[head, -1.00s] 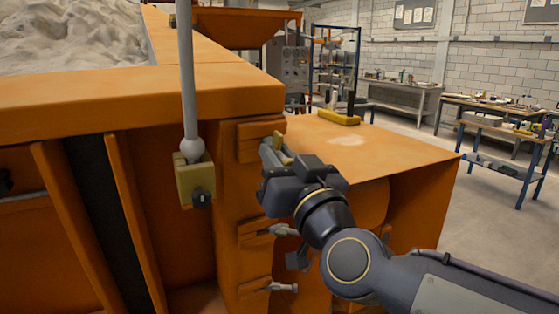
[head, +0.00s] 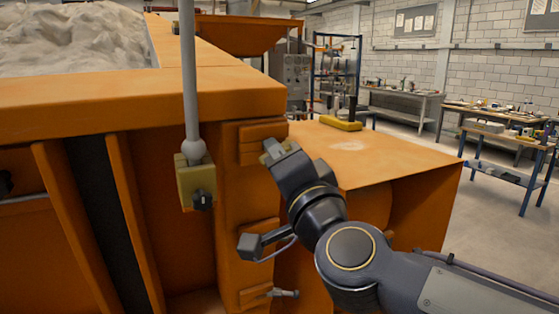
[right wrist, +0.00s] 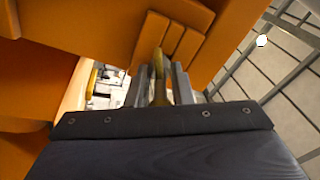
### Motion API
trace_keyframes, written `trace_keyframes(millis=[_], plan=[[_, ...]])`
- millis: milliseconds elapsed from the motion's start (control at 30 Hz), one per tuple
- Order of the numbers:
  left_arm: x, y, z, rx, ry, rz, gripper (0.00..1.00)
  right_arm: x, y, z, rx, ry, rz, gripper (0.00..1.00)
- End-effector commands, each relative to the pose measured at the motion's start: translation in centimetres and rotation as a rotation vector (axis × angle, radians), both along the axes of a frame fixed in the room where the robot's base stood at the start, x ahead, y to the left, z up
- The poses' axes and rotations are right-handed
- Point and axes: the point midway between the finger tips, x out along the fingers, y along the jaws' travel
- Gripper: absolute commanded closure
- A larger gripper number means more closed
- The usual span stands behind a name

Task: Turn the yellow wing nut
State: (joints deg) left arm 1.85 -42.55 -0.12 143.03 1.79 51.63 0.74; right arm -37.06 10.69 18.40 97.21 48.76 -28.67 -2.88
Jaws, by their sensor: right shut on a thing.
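The yellow wing nut (right wrist: 157,64) stands between my right gripper's two grey fingers in the right wrist view. It is in front of an orange block with ridged plates. My right gripper (head: 274,151) is shut on the nut at the top plate of the orange post (head: 235,190) in the head view. There the fingers and wrist hide most of the nut. My left gripper is not in view.
A grey rod (head: 189,75) ends in a ball at a yellow bracket with a black knob (head: 202,200), left of the gripper. A silver wing nut (head: 284,293) sits low on the post. An orange side table (head: 400,165) lies to the right, with a yellow-and-black tool (head: 342,124).

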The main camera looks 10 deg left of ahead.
Motion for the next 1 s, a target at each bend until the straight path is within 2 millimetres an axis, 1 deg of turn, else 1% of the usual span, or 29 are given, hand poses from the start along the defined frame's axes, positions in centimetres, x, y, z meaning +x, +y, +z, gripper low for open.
trace_keyframes(millis=[200, 500, 733, 1000], plan=[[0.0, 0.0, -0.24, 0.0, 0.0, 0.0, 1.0, -0.03, 0.06, -0.09, 0.147, 0.11, 0.033, 1.0], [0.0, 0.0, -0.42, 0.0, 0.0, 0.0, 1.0, 0.0, 0.02, -0.01, 0.29, 0.214, 0.063, 1.0], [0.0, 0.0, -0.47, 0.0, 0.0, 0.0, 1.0, -0.03, 0.05, 0.0, 0.344, 0.253, 0.075, 1.0], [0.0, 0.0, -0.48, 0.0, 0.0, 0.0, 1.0, -0.04, 0.05, 0.01, 0.356, 0.263, 0.078, 1.0]])
